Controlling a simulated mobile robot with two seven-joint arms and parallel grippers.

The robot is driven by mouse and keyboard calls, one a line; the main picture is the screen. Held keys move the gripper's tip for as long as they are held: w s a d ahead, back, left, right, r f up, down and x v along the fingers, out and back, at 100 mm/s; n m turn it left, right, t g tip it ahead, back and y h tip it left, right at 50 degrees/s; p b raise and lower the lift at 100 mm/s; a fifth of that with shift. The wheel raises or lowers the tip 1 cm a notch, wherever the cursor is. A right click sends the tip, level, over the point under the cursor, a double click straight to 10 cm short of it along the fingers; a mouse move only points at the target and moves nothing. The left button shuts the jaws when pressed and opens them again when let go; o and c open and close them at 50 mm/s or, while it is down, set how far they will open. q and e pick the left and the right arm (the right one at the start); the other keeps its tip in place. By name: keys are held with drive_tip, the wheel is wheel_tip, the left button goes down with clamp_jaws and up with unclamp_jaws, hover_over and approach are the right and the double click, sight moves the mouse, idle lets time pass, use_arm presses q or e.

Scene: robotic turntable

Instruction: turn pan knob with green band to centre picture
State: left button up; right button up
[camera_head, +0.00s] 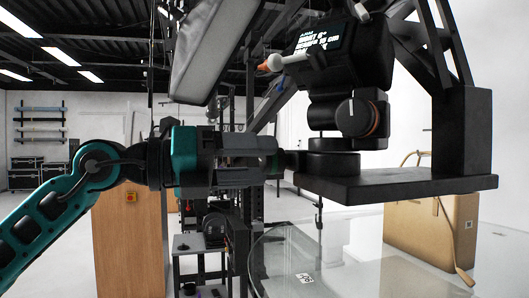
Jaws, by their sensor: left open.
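The black camera rig (345,60) with a lit text screen stands on a dark shelf plate (395,184). A round knob with an orange band (358,117) is on its lower front. Below it is a round black base (333,160). I see no green band on any knob. My left gripper (288,163) comes in level from the left and is open. Its tips are just left of the round base; I cannot tell whether they touch it or what lies between them. My right gripper is not in view.
An orange-tipped handle (268,65) juts left from the rig above my gripper. A clear glass disc (340,265) lies below the shelf plate. A black upright (462,130) bounds the right.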

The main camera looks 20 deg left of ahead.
use_arm(q)
drive_tip(key=shift+x, duration=1.05)
drive_tip(key=c, duration=1.1)
